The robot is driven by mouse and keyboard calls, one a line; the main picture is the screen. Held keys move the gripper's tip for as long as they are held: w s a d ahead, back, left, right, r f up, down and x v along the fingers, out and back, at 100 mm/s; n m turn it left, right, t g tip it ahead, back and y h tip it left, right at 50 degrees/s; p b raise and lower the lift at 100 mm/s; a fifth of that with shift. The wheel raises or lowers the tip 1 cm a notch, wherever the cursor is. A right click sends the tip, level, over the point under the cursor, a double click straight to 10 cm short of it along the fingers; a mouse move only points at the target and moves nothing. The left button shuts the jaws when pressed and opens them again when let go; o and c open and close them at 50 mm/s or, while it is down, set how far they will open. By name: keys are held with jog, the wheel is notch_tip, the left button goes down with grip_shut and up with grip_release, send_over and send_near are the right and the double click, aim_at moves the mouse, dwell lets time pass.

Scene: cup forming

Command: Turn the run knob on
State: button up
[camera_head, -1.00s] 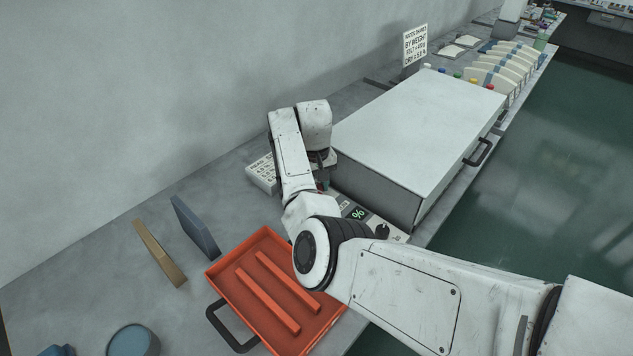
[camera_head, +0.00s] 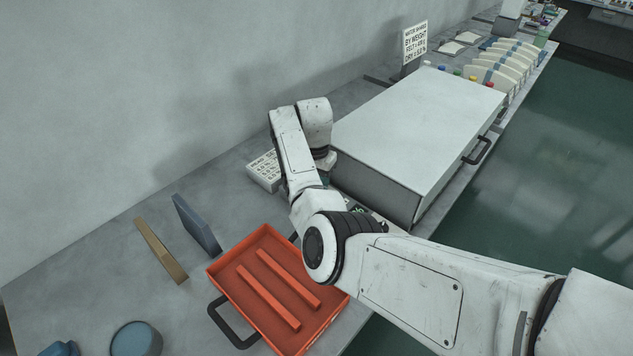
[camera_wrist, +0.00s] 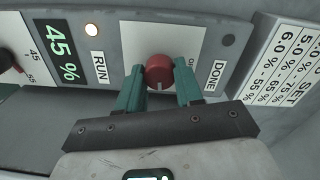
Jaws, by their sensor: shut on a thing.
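The run knob (camera_wrist: 159,72) is a round red knob on a white plate of a grey control panel in the wrist view. The word RUN is on the left of the plate and DONE is on the right. A white pointer mark shows on the knob's lower edge. My gripper (camera_wrist: 160,85) has its two green fingers on either side of the knob and is shut on it.
A printed sign block (camera_wrist: 286,62) stands right of the panel. In the head view, a large grey box (camera_head: 420,125) stands right of my arm and an orange tray (camera_head: 232,275) below it.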

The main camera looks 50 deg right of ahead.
jog(key=shift+m, duration=0.7)
jog(key=o, duration=1)
jog(key=shift+o, duration=0.2)
jog(key=shift+r, duration=0.1)
notch_tip(320, 180, up, 11)
jog(key=b, duration=0.1)
jog(key=shift+w, duration=0.15)
jog(key=shift+f, duration=0.2)
